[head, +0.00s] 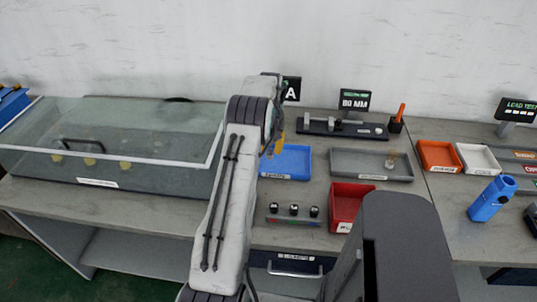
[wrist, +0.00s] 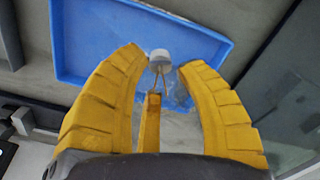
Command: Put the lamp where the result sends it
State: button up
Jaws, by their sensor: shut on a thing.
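The lamp (wrist: 159,56) shows in the wrist view as a small whitish dome with thin wire legs. My gripper (wrist: 161,74) has yellow fingers shut around the lamp, which points away from the palm. Beyond it lies a blue tray (wrist: 85,42), over which the lamp appears held; the height gap is hard to tell. In the head view my gripper (head: 272,142) is mostly hidden behind my arm, beside the blue tray (head: 297,163), and the lamp cannot be made out. A small display reading "A" (head: 292,89) stands behind my arm.
Right of the blue tray are a grey tray (head: 345,168) with a small item and a red bin (head: 347,204). A display reads "80 MM" (head: 354,100). A glass-covered case (head: 120,135) fills the left. Orange (head: 438,156) and white (head: 477,158) trays stand right.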

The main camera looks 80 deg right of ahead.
aim_at(268, 156)
jog(key=shift+w+f, duration=0.2)
jog(key=shift+f, duration=0.05)
jog(key=shift+f+p, duration=0.45)
jog(key=shift+f, duration=1.45)
jog(key=shift+f, duration=0.2)
jog(key=o, duration=1)
jog(key=shift+r, duration=0.1)
notch_tip(268, 156, up, 12)
jog(key=shift+r+b, duration=0.15)
jog(key=shift+b, duration=0.15)
jog(key=shift+w, duration=0.1)
